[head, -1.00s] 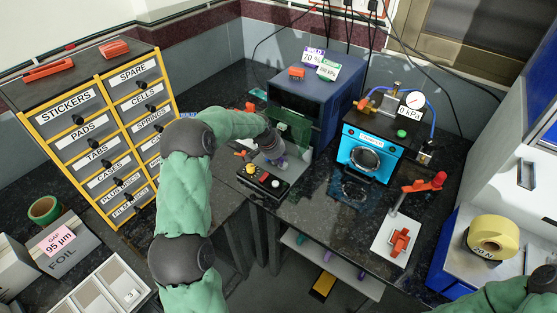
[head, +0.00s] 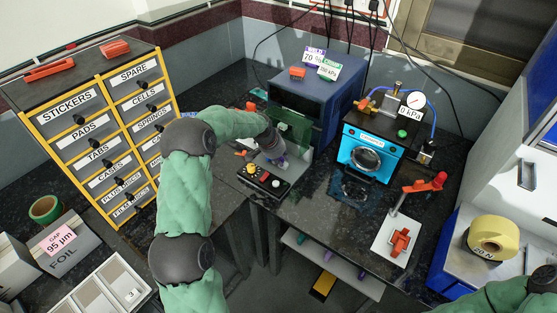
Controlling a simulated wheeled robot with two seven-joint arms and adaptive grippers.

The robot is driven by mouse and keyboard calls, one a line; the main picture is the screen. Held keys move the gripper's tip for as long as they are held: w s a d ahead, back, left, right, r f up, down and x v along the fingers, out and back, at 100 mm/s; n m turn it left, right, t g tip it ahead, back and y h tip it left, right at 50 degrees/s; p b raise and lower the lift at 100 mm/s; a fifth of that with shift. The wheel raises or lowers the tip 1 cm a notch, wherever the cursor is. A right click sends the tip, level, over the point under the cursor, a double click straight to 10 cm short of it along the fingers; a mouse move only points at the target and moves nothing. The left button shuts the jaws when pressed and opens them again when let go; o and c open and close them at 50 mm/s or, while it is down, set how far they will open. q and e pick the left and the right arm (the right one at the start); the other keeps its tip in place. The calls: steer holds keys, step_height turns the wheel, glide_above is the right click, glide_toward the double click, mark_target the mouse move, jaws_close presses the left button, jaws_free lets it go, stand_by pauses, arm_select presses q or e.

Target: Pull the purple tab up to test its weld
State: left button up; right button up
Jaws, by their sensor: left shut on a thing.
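My left gripper (head: 277,160) is at the welder, a dark blue box (head: 318,100) with a green front window (head: 288,130). It is small in the view and partly hidden by my wrist. A small patch of purple, the purple tab (head: 283,158), shows at its fingertips, and the jaws are shut on it. The weld under the tab is too small and too covered to see. My right arm enters at the bottom right corner, with its gripper outside the view.
A control box (head: 264,183) with yellow, black and red knobs stands in front of the welder. A blue vacuum chamber (head: 371,153) stands to its right, then an orange-handled press (head: 400,241). Labelled drawers (head: 98,148) stand at left. Dark counter between is partly clear.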

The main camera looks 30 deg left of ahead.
arm_select(q)
steer(key=shift+w+r, duration=0.15)
steer(key=shift+r, duration=0.15)
steer(key=o, duration=0.9)
steer(key=shift+o, duration=0.2)
steer(key=shift+f, duration=0.1)
steer(key=v, duration=1.2)
